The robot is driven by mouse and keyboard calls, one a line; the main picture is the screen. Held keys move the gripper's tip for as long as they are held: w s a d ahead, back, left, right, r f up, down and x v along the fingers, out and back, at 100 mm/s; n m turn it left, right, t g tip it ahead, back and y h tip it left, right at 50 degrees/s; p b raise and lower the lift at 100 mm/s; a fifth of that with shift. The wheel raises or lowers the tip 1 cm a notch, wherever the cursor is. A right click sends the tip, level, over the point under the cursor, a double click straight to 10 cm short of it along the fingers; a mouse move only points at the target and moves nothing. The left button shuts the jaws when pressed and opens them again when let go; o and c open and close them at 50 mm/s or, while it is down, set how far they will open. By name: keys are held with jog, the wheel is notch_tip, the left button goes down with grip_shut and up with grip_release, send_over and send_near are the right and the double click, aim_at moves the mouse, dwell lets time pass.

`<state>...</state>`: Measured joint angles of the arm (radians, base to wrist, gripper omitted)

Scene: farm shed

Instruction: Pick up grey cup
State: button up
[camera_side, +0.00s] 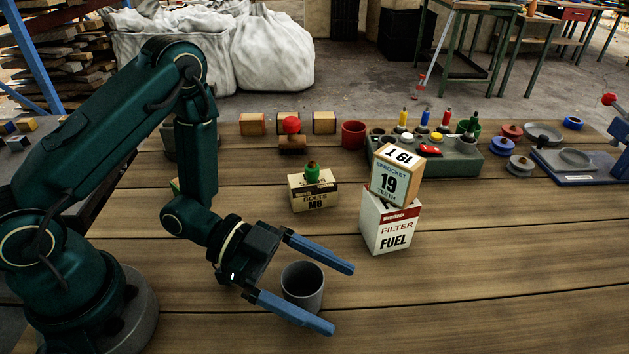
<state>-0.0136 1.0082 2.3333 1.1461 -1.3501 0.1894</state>
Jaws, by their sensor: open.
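The grey cup (303,286) stands upright on the wooden table at the front middle, its open top showing. My gripper (343,299) is open, with its two blue fingers low over the table and pointing right. In this view the cup shows between the two fingers, one on its far side and one on its near side. The near finger hides a little of the cup's lower part. I cannot tell whether either finger touches the cup.
A sprocket box (397,176) sits turned on a fuel filter box (389,223) behind the cup. A bolts box (313,191) carries a green object. A grey tool holder (455,160), a red cup (353,133) and several blocks stand farther back. The front right table is clear.

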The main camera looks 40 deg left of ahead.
jog(key=c, duration=1.3)
jog(key=shift+r, duration=0.1)
